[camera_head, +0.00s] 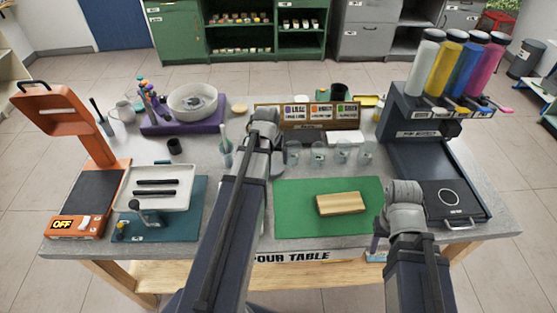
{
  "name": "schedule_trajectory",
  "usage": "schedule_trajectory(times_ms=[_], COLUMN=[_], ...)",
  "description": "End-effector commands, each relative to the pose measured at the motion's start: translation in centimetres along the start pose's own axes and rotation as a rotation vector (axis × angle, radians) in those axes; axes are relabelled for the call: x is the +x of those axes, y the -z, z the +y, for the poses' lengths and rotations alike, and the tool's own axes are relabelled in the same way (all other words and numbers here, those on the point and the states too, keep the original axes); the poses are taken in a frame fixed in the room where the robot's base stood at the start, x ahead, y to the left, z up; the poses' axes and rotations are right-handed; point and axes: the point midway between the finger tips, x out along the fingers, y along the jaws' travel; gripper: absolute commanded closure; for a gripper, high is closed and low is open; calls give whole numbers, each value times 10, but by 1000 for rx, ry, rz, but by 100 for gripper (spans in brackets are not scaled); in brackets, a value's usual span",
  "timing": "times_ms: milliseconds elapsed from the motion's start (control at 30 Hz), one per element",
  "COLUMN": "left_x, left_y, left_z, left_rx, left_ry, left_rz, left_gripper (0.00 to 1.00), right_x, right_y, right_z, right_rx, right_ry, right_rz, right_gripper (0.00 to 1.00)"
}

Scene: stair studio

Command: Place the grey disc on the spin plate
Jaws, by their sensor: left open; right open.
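A white round bowl (193,102) on a purple base (183,126) stands at the back left of the table; it looks like the spin plate's housing, and the plate inside is too small to make out. A grey rounded shape (278,168) shows beside my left wrist at mid-table; I cannot tell whether it is the grey disc. My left gripper (264,118) reaches to the table's back middle, right of the bowl and apart from it, open. My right gripper (385,222) is low by the green mat's right edge, open. My arms hide parts of both grippers.
Several clear cups (318,155) stand behind the green mat (290,218), which bears a wooden block (340,203). A dispenser with coloured tubes (430,130) is at right. An orange press (95,145) and a white tray (155,188) fill the left.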

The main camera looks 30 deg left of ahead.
Motion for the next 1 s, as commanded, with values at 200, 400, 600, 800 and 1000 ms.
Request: schedule_trajectory(times_ms=[200,400,600,800,1000], left_x=[5,24,27,39,66], left_y=[-1,0,1,3,8], left_z=[0,0,0,1,3], left_rx=[-12,-10,-9,-8,-8], left_ry=[-3,-2,-2,-2,-2], left_rz=[-2,-1,-1,-1,-1], left_gripper=[0,0,0,0,0], right_x=[5,23,25,36,61], right_y=[0,1,2,2,4], right_z=[0,-2,-2,-4,-6], right_rx=[0,0,0,0,0], right_ry=[0,0,0,0,0], right_rz=[0,0,0,0,0], right_gripper=[50,50,50,50,50])
